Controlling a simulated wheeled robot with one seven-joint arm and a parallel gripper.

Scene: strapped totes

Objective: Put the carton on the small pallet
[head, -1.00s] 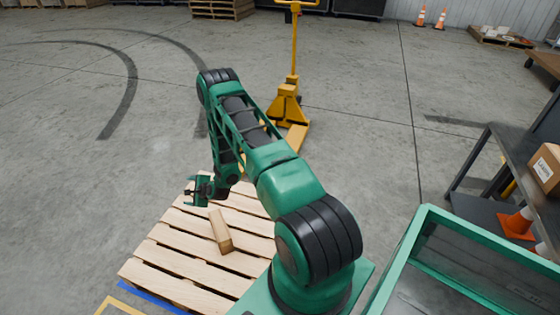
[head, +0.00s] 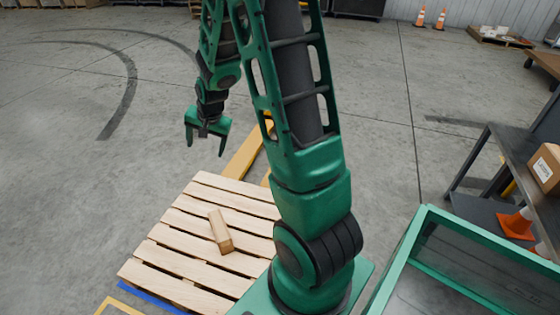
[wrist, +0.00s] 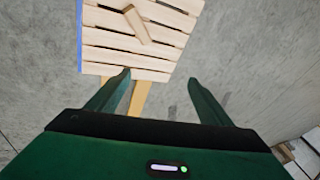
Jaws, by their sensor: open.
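A small brown carton (head: 220,232) lies on the slats of the wooden pallet (head: 188,251), near its middle. It also shows in the wrist view (wrist: 137,24), lying on the pallet (wrist: 101,39). My gripper (head: 205,148) is open and empty. It is raised beyond the pallet's far edge, apart from the carton. In the wrist view its two fingers (wrist: 158,90) are spread with nothing between them. A second, larger carton (head: 547,168) with a label sits on the grey shelf at the right edge.
A yellow pallet jack's fork (head: 245,152) reaches the pallet's far side; my arm hides much of the jack. A green-framed bin (head: 405,262) stands at the lower right, beside a dark shelf rack (head: 484,165) with orange cones. The floor left of the pallet is clear.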

